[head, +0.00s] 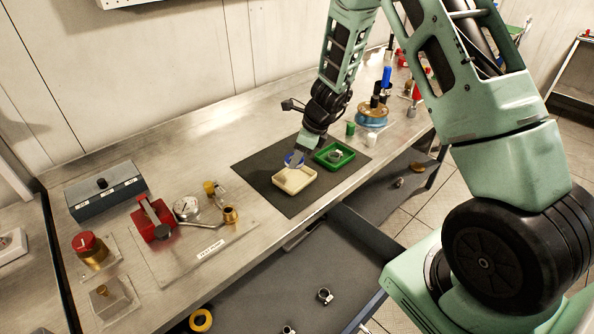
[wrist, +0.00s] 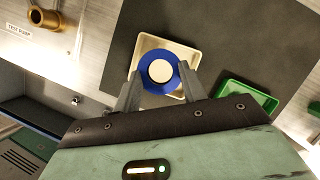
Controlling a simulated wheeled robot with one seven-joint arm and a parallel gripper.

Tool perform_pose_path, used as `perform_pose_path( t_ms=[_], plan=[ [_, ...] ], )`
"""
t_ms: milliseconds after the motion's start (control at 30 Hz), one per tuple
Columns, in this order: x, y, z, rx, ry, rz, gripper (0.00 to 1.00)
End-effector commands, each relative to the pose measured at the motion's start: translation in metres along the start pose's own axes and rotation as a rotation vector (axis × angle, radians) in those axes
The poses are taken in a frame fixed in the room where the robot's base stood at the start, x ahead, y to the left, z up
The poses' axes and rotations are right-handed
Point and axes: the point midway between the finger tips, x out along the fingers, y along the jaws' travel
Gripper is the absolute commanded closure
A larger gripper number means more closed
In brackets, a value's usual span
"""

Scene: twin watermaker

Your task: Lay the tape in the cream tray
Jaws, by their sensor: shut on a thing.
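The cream tray (head: 282,185) lies on the dark mat on the bench; it also shows in the wrist view (wrist: 146,42). The tape, a blue ring with a white centre (wrist: 161,70), is between my gripper's fingers and overlaps the tray in the wrist view. In the head view the tape (head: 292,158) shows as a blue patch at the tray's back edge, partly hidden by the fingers. My gripper (head: 296,160) points down at the tray and is shut on the tape. I cannot tell whether the tape touches the tray floor.
A green tray (head: 345,155) holding a metal fitting sits right of the cream tray. The dark mat (head: 262,172) has bare room around both. A white cup (head: 371,140) and a green cylinder (head: 351,129) stand behind. A test plate with a gauge (head: 187,207) lies left.

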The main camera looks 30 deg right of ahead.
Motion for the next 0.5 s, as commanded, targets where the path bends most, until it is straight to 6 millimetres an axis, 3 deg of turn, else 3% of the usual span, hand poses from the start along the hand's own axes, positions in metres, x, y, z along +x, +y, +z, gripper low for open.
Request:
perform_pose_path(
  t_ms=[500],
  plan=[
    [0.057, 0.0, -0.023, 0.001, 0.0, 0.001, 0.8]
  ],
)
